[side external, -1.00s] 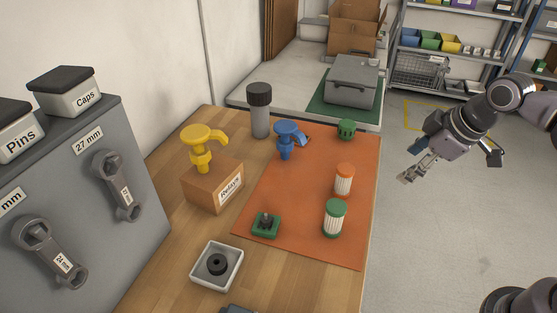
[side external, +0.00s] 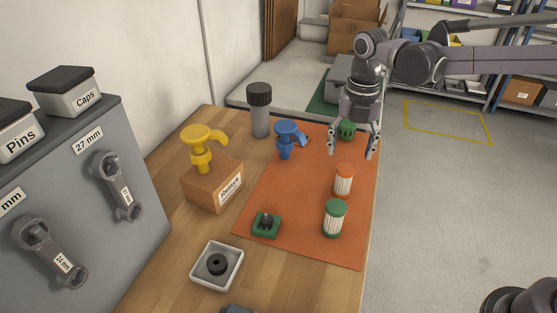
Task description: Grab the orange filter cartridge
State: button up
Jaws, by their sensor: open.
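The orange filter cartridge (side external: 343,182) has an orange cap and a pale ribbed body. It stands upright on the orange mat (side external: 290,190), toward its right side. A similar cartridge with a green cap (side external: 334,218) stands just in front of it. My gripper (side external: 351,154) points down with its fingers spread, empty, above and slightly behind the orange cartridge. A green knobbed part (side external: 346,131) shows between the fingers, farther back on the mat. The gripper appears apart from the cartridge.
A blue valve (side external: 286,140) stands left of my gripper, and a grey canister (side external: 259,110) behind it. A yellow valve (side external: 200,150) sits on a cardboard box (side external: 212,186). A small green part (side external: 265,224) and a white tray (side external: 233,250) are nearer. The mat's centre is clear.

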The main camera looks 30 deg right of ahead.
aim_at(343, 181)
jog(key=shift+a+f, duration=0.15)
jog(key=shift+f, duration=5.2)
jog(key=c, duration=1.3)
